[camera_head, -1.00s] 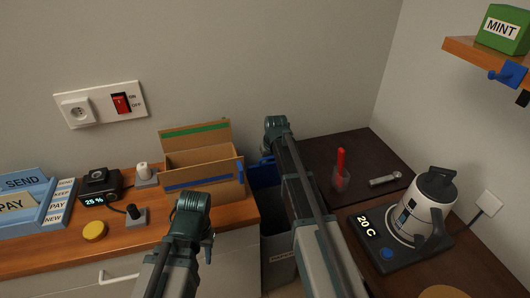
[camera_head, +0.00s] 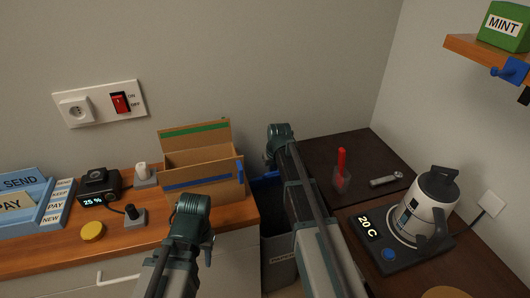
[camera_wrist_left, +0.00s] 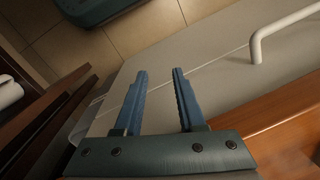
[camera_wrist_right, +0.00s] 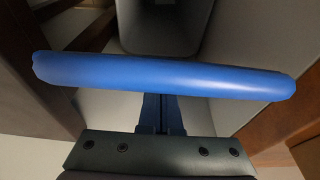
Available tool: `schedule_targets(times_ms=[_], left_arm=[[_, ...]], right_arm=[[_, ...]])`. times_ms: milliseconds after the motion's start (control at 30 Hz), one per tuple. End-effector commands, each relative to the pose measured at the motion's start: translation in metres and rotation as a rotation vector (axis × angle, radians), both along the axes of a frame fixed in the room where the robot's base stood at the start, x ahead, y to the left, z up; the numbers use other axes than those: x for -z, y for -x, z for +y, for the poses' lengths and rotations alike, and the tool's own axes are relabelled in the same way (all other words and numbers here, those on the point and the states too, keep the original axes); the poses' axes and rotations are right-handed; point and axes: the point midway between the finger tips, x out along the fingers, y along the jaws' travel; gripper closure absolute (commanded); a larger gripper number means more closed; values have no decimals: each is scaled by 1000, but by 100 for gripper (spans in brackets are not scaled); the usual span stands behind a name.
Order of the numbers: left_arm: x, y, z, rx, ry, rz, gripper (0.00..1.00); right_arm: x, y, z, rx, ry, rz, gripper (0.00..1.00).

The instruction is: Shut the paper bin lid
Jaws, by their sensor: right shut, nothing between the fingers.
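The grey paper bin (camera_head: 280,262) stands in the gap between the two counters, its label partly hidden by my right arm. Its blue lid (camera_head: 258,192) shows beside that arm, raised at an angle I cannot tell exactly. In the right wrist view the lid (camera_wrist_right: 165,76) is a blue bar across the picture, seen nearly edge-on. My right gripper (camera_wrist_right: 162,112) is shut and empty, its fingertips close behind the lid; touching or not is unclear. My left gripper (camera_wrist_left: 157,85) is open and empty in front of the left counter's drawer front.
An open cardboard box (camera_head: 205,181) stands at the left counter's right end, near the bin. A drawer handle (camera_wrist_left: 285,30) sticks out near my left gripper.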

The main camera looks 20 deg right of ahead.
Motion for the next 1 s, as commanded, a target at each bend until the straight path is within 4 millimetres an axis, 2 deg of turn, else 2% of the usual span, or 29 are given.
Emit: schedule_targets(times_ms=[300, 667, 1000], left_arm=[[16, 0, 0, 0, 0, 0, 61], [18, 2, 0, 1, 2, 6, 61], [41, 4, 0, 4, 4, 7, 61]], right_arm=[[16, 27, -1, 0, 0, 0, 100], [18, 28, -1, 0, 0, 0, 100], [41, 51, -2, 0, 0, 0, 100]])
